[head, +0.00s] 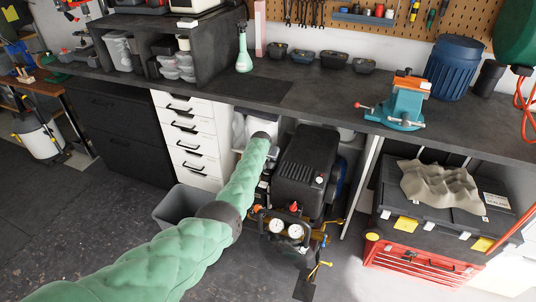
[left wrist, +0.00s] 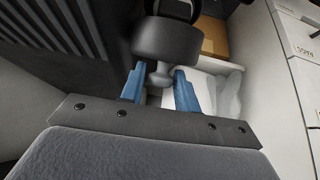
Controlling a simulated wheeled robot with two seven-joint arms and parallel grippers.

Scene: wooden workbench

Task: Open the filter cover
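In the left wrist view, a dark rounded cylindrical part that looks like the filter cover (left wrist: 168,40) is at the top middle. A small grey knob (left wrist: 160,76) sticks out of it toward me. My left gripper (left wrist: 159,80) is open, with one blue finger on each side of the knob and a visible gap to each. In the head view, my green padded left arm reaches to the left side of a black compressor (head: 308,160) under the bench. The cover is not clearly visible there. My right gripper is not in view.
A white drawer unit (head: 188,135) and a grey bin (head: 180,205) stand left of the compressor. The workbench top (head: 330,85) overhangs it. Gauges (head: 285,229) sit on its front. A red toolbox (head: 420,266) stands to the right. Dark floor is clear at lower left.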

